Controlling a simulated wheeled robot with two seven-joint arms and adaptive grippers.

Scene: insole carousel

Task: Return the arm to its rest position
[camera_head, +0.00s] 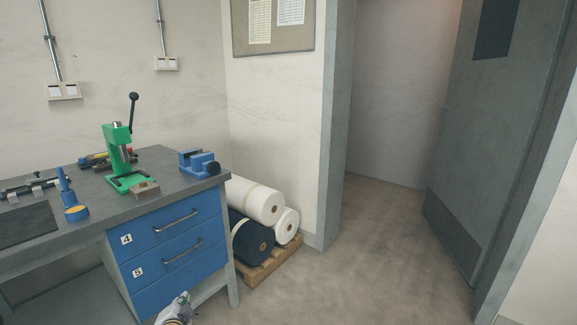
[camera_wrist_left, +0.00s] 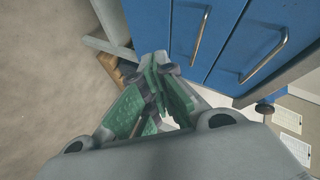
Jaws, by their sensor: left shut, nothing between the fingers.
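My left gripper (camera_head: 181,302) shows at the bottom edge of the head view, in front of the lower blue drawers. Only its tip end is in that view; the rest of the arm is out of frame. In the left wrist view the gripper (camera_wrist_left: 160,64) has its green-padded fingers shut together with nothing between them. The blue drawer unit (camera_wrist_left: 205,45) is just beyond the fingertips in that view. My right gripper is in neither view.
A workbench (camera_head: 100,212) carries a green press (camera_head: 119,150), a blue vise (camera_head: 198,162) and small tools. Fabric rolls (camera_head: 257,204) lie on a wooden pallet (camera_head: 270,265) beside it. An open grey door (camera_head: 490,130) stands at the right. The floor between is clear.

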